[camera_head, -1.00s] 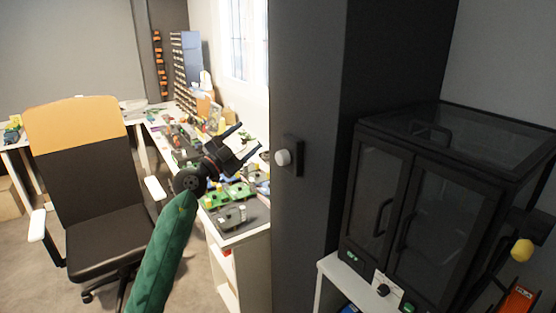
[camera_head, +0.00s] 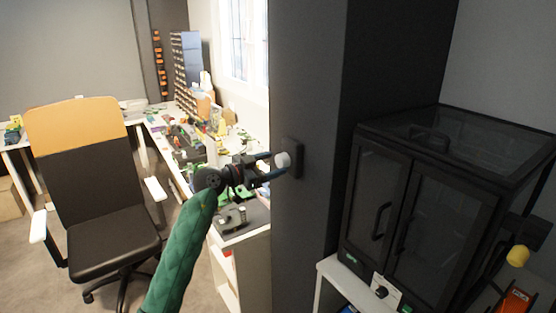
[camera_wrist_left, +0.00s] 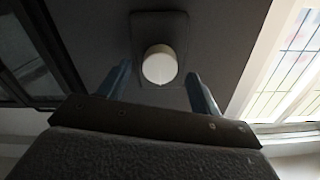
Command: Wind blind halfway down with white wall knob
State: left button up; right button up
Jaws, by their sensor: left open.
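The white wall knob (camera_head: 283,160) sits on a dark plate (camera_head: 295,158) on the dark pillar in the head view. In the left wrist view the knob (camera_wrist_left: 159,66) shows ahead, between the two blue fingers. My left gripper (camera_head: 272,164) is open, with its fingertips at the knob, one to each side. I cannot tell whether the fingers touch it. The left gripper (camera_wrist_left: 162,85) also shows in the wrist view. The window (camera_head: 234,40) is at the upper middle, and bright window panes (camera_wrist_left: 290,70) show at the right in the wrist view. My right gripper is not in view.
A dark glass-doored cabinet (camera_head: 420,200) stands right of the pillar (camera_head: 310,80). A cluttered workbench (camera_head: 240,235) runs behind and below my left arm. An office chair (camera_head: 100,180) stands at left, with open floor around it.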

pick_arm(q)
jog(key=shift+x, duration=1.4)
jog(key=shift+a, duration=0.1)
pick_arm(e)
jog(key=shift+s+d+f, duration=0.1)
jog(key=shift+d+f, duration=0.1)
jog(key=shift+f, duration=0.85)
pick_arm(q)
jog(key=c, duration=1)
jog(key=shift+p, duration=0.3)
jog(key=shift+m, duration=0.3)
